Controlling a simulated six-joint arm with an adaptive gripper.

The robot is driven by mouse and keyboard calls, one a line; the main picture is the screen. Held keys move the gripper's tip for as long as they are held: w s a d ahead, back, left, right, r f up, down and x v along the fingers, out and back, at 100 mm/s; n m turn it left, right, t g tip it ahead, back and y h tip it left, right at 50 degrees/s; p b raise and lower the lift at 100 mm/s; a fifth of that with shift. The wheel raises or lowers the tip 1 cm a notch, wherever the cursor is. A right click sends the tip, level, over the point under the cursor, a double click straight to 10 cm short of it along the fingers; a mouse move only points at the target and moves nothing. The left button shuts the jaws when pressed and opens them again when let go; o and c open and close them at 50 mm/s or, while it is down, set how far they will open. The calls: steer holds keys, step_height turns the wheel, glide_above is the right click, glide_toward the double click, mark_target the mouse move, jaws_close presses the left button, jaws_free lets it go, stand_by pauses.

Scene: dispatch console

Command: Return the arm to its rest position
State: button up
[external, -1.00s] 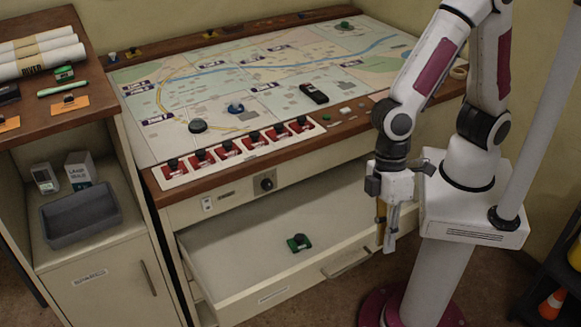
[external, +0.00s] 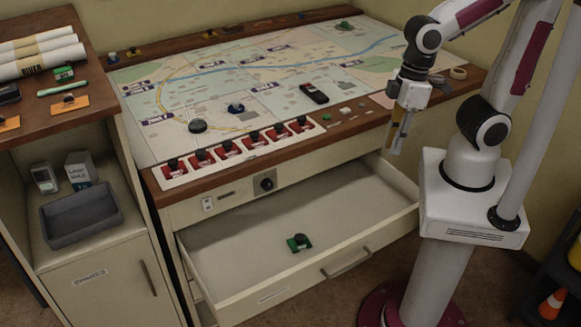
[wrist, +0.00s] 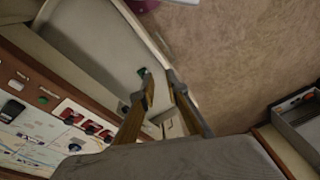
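My gripper (external: 397,148) hangs below the raised arm, over the right front edge of the console and clear of the open drawer. Its tan fingers point down. In the wrist view the two fingertips (wrist: 160,80) stand apart by a narrow gap with nothing held between them. My arm is bent, with its elbow up at the top right of the external view.
The console drawer (external: 349,210) is pulled out, with a green-based black piece (external: 299,243) inside. The map (external: 275,75) carries small pieces and a black handset (external: 314,93). Red switches (external: 228,147) line the front. A grey tray (external: 82,216) sits on the left shelf.

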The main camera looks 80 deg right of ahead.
steer(key=s+d+r+m+t+h, duration=0.1)
steer(key=d+r+m+t, duration=0.3)
steer(key=d+r, duration=0.3)
steer(key=d, duration=0.5)
steer(key=shift+r, duration=0.35)
